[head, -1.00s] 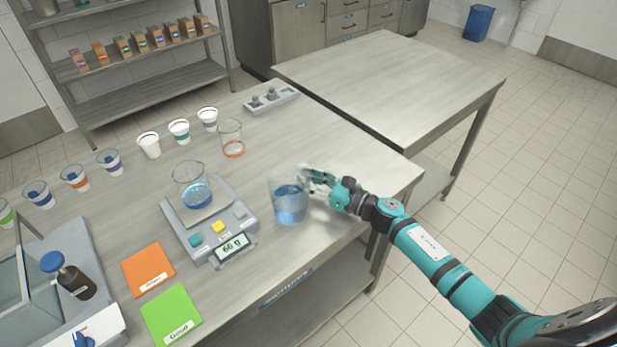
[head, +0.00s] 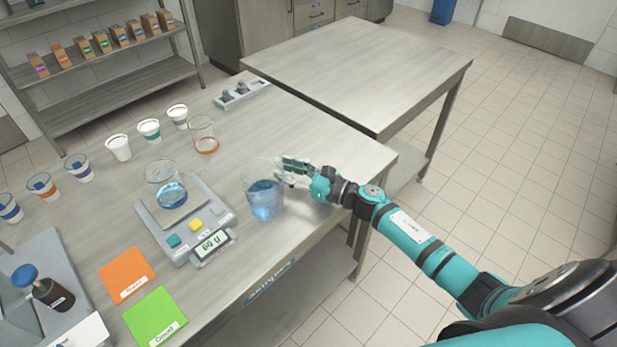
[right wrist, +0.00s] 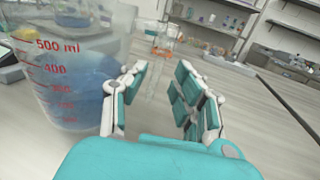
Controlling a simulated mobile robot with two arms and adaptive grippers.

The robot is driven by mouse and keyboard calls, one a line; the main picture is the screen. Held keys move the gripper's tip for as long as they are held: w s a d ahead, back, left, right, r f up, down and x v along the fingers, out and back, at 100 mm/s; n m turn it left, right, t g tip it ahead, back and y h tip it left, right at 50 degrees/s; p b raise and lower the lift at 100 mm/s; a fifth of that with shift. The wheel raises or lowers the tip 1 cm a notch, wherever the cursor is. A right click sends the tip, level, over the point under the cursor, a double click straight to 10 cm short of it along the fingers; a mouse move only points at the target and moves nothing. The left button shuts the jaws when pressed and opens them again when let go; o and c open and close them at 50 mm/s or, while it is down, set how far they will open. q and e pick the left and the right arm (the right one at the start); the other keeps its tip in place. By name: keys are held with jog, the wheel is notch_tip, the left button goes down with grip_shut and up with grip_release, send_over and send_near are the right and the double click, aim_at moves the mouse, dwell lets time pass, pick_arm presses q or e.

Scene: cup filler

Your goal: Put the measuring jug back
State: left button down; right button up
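The measuring jug (head: 263,200), clear with blue liquid, stands upright on the table right of the scale. In the right wrist view the jug (right wrist: 75,85) fills the left side, with red marks up to 500 ml. My right gripper (head: 284,170) is at the jug's right side, near its rim. My left gripper is not in view.
A scale (head: 182,238) bears a beaker (head: 166,180) with blue liquid. An orange-marked beaker (head: 203,135) and several cups stand behind. Orange (head: 127,273) and green (head: 155,316) cards lie in front. The table is clear right of the jug; a second table (head: 360,75) is bare.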

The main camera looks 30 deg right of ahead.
jog(key=b+v, duration=0.2)
jog(key=v, duration=0.8)
jog(key=shift+f, duration=0.15)
jog(key=shift+s+d, duration=0.3)
jog(key=shift+s, duration=0.1)
